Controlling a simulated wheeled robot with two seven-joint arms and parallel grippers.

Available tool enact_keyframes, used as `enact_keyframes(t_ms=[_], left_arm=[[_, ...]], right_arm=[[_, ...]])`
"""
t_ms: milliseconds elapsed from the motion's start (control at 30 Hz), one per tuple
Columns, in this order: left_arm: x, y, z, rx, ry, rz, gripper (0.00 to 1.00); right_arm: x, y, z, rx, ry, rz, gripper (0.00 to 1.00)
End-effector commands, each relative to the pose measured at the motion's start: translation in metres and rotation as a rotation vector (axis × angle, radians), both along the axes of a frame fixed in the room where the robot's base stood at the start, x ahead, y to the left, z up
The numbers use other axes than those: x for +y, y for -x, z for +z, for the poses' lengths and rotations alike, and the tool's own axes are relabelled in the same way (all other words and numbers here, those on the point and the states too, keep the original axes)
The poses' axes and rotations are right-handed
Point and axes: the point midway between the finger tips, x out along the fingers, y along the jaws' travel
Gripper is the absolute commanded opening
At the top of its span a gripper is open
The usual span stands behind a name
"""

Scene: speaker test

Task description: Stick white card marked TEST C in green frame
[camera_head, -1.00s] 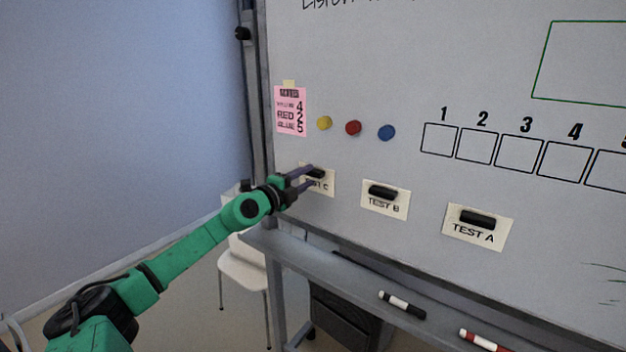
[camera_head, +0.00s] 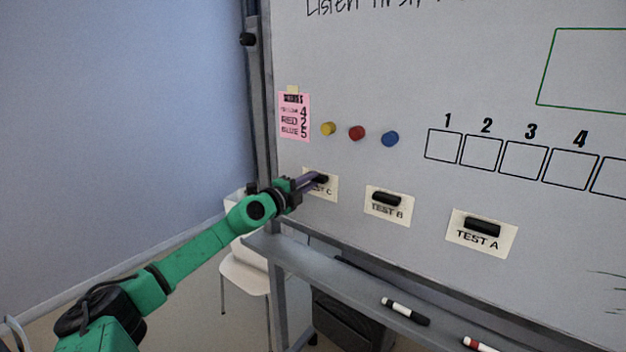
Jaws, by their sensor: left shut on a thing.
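The white card marked TEST C (camera_head: 329,190) is on the whiteboard at the left, with a black handle at its top. My left gripper (camera_head: 316,179) is shut on the black handle of that card and hides part of its lettering. The card appears flat against the board. The green frame (camera_head: 538,85) is an outlined rectangle at the upper right, cut off by the picture's edge; its visible inside is empty. My right gripper is out of view.
The TEST B card (camera_head: 398,217) and TEST A card (camera_head: 462,242) are to the right. Yellow (camera_head: 328,129), red (camera_head: 357,133) and blue (camera_head: 390,139) magnets sit above, beside a pink note (camera_head: 294,121). Numbered boxes (camera_head: 481,152) lie below the green frame. The tray (camera_head: 352,285) holds markers.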

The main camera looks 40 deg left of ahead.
Motion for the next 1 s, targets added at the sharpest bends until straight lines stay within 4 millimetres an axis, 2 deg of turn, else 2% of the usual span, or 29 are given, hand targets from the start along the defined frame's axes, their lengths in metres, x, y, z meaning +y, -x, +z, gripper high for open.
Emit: enact_keyframes(t_ms=[700, 1000], left_arm=[[-0.001, 0.024, -0.001, 0.001, -0.001, -0.001, 0.0], [-0.003, 0.034, 0.0, 0.0, 0.006, -0.005, 0.0]], right_arm=[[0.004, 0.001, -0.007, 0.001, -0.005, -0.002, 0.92], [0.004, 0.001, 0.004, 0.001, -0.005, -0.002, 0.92]])
